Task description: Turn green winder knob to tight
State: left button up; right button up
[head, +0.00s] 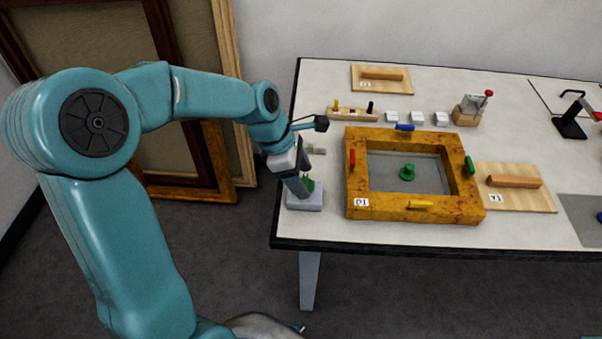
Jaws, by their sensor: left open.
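A green knob (310,184) sits on a small light-grey block (305,203) near the table's left front edge. My left gripper (299,187) points down over this block, with its fingers at the green knob. It is open, and its fingers hide part of the knob. I cannot tell whether they touch it. A second green knob (407,172) stands inside the gilt frame (374,213), on a grey panel. No tight mark is readable. My right gripper is not in view.
The frame carries red, blue, yellow and green pieces on its sides. Boards with wooden handles lie behind and at right (515,182). A peg rack (352,114), white blocks and a red-knobbed device (470,109) stand behind. Picture frames lean at left.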

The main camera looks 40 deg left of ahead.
pick_arm(q)
jog(key=c, duration=1.1)
jog(key=shift+o, duration=0.2)
